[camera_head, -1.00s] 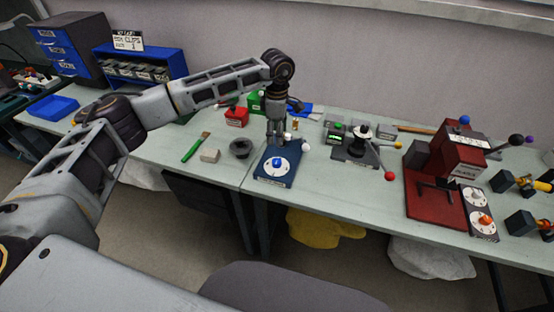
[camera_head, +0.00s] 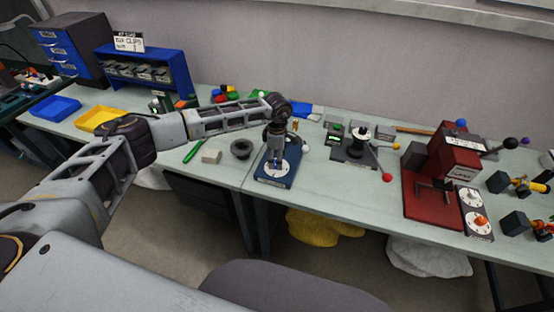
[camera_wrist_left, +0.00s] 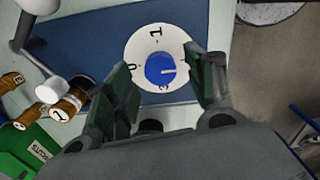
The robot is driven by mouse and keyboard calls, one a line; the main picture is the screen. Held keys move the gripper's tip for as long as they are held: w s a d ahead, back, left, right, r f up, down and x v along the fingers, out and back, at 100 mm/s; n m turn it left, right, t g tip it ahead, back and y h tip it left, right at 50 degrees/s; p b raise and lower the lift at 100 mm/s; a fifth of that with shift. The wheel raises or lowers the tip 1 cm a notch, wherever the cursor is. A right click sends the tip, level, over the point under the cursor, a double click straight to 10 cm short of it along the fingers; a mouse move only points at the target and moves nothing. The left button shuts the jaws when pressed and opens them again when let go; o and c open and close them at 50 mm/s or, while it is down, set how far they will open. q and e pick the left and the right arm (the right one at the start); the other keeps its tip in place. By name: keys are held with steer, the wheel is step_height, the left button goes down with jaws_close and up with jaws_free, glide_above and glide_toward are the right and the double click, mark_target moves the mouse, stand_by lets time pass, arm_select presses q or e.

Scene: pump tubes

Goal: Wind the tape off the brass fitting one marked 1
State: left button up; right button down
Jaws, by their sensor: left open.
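My left gripper (camera_head: 276,163) is open over the blue dial box (camera_head: 285,181). In the left wrist view its two green-padded fingers (camera_wrist_left: 167,85) stand on either side of the blue knob (camera_wrist_left: 160,70), with gaps left and right. The knob sits in the middle of a white dial (camera_wrist_left: 152,38) with black numbers, among them 0 and 1. The brass fitting marked 1 (camera_wrist_left: 68,108) lies left of the fingers, with a white cylindrical piece (camera_wrist_left: 52,89) at its end; I cannot tell whether this is tape. A brass fitting marked 2 (camera_wrist_left: 22,124) lies beside it.
A grey lever with a white ball (camera_wrist_left: 38,5) stands beside the box. A green bin (camera_wrist_left: 22,150) is near the fittings. A black-based device with a red-knobbed handle (camera_head: 354,150) and a red press (camera_head: 430,205) stand to the right. A dark cup (camera_head: 241,149) stands left.

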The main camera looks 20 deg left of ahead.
arm_select(q)
steer(key=shift+f, duration=0.95)
steer(key=shift+c, duration=0.2)
steer(key=c, duration=1)
steer(key=shift+n, duration=0.4)
